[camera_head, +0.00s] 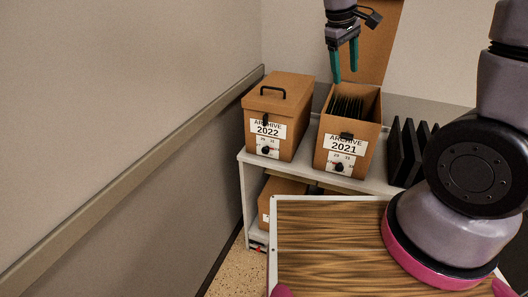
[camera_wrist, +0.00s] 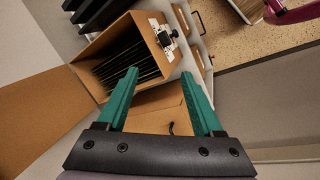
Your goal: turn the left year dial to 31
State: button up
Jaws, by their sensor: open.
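The left archive box (camera_head: 277,113), marked 2022, is closed, with a black handle on its lid. Its year dial (camera_head: 265,150) is a small black knob low on the white label; the numbers around it are too small to read surely. The right box (camera_head: 359,129), marked 2021, is open with dark folders inside and has its own dial (camera_head: 339,167). My gripper (camera_head: 346,76) has green fingers, is open and empty, and hangs above the 2021 box. In the wrist view my gripper (camera_wrist: 160,75) spans the two boxes; the left dial is not visible there.
The boxes stand on a white shelf (camera_head: 246,185), with black file holders (camera_head: 408,150) at the right. The raised lid (camera_head: 381,40) of the 2021 box stands behind it, close to my gripper. A wall with a rail (camera_head: 150,160) bounds the left side.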

jog(key=w+a+f+n+t+h, duration=0.1)
jog(key=w+a+f+n+h, duration=0.25)
jog(key=a+f+n, duration=0.4)
jog(key=n+t+y, duration=0.2)
jog(key=n+t, duration=0.7)
jog(key=n, duration=0.9)
send_near(265, 150)
jog(key=shift+m, duration=0.25)
jog(key=x, duration=0.9)
jog(key=shift+f, duration=0.1)
grip_shut()
